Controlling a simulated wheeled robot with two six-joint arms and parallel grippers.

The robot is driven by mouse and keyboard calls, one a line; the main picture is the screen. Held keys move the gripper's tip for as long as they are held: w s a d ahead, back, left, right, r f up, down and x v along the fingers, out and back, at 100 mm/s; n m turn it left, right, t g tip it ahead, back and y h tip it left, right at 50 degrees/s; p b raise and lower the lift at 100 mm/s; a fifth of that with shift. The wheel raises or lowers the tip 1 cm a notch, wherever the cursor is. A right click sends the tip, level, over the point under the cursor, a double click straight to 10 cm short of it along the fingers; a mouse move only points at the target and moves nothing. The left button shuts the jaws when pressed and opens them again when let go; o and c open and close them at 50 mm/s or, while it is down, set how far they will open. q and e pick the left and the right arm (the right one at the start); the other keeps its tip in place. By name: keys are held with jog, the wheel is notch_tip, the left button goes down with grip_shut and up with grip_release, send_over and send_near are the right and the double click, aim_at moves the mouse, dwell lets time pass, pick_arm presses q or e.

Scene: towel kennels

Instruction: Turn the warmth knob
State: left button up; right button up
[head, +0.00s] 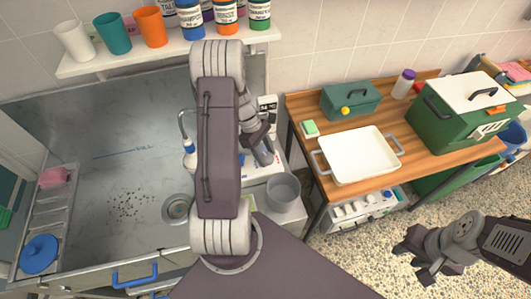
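I cannot tell for certain which control is the warmth knob. A white unit (350,212) with several small knobs sits under the wooden table's front edge. A small white device (268,104) with dark marks is at the wall, just above my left gripper. My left gripper (262,146) is by the right end of the steel basin, partly hidden by my own arm; its fingers are too unclear to tell their state. My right gripper (412,262) is over the speckled floor at lower right, below and right of the knob unit. Its fingers are apart and empty.
The wooden table (427,151) holds a white tray (358,155), a green toolbox (351,100) and a large green box (465,108). A grey bucket (283,188) stands between table and basin (90,170). A shelf (150,56) of cups and bottles is above. Floor (370,250) is clear at front right.

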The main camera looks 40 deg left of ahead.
pick_arm(q)
jog(key=c, duration=0.5)
jog(key=shift+w+r+m+p, duration=0.1)
jog(key=shift+r+m+p, duration=0.2)
jog(key=shift+m+p, duration=0.3)
jog(key=shift+m+g, duration=0.4)
jog(key=shift+m, duration=0.1)
jog(key=shift+a+f, duration=0.1)
jog(key=shift+f, duration=0.1)
jog(key=o, duration=1.4)
jog(key=shift+c, duration=0.2)
jog(key=b+v, duration=0.1)
jog(key=v, duration=0.8)
